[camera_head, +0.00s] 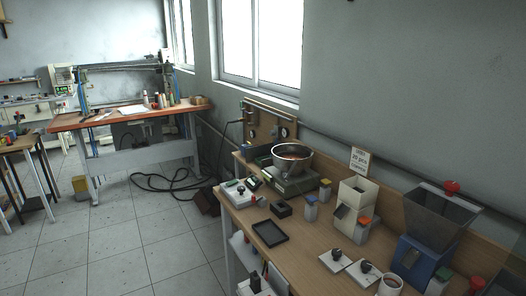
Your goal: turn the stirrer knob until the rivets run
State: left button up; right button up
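A dark, see-through hopper (440,212) stands on a blue base (418,262) at the right of the near wooden bench. A red knob (451,187) sits at its top rim; I cannot tell for sure whether it is the stirrer knob. Two flat white plates with dark round knobs lie in front, one left (336,259) and one right (364,271). A metal bowl (292,157) with dark brownish contents sits on a green base (290,182) at the bench's far end. Rivets are too small to make out. Neither of my grippers is in view.
The near bench (310,235) also holds a black tray (270,233), a cream box unit (354,200), a white cup (390,285) and small coloured-lid containers. A sign (360,159) stands behind. Cables (165,182) lie on the tiled floor by another bench (130,116).

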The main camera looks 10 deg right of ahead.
aim_at(451, 186)
jog(key=l+z, duration=0.15)
jog(key=z, duration=0.25)
jog(key=l+z, duration=0.1)
jog(key=z, duration=0.35)
jog(key=l+z, duration=0.15)
jog(key=z, duration=0.25)
